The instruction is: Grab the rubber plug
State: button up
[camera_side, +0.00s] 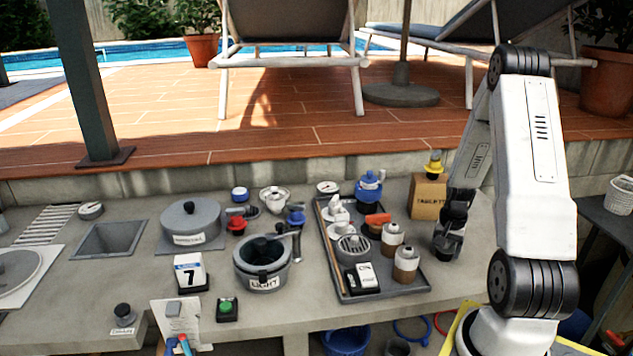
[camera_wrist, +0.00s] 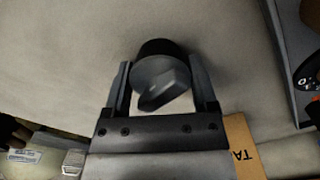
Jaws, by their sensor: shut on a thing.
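The rubber plug (camera_wrist: 160,75) is a dark, round piece with a grey top and a raised grip. In the wrist view it sits between the two fingers of my gripper (camera_wrist: 162,85), which is shut on it. In the side view my gripper (camera_side: 447,245) points down at the counter's right part, to the right of the grey tray. The plug (camera_side: 444,256) shows there only as a small dark shape at the fingertips. I cannot tell whether it touches the counter.
The grey tray (camera_side: 397,291) with bottles, a black box and other items stands just left of my gripper. A cardboard box (camera_side: 428,197) marked as tablets stands behind it. A pot (camera_side: 262,265) and a lidded pan (camera_side: 190,222) stand further left. The counter's front edge is close.

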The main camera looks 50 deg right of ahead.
jog(key=shift+r, duration=0.2)
jog(key=shift+r, duration=4.85)
jog(key=shift+w, duration=0.1)
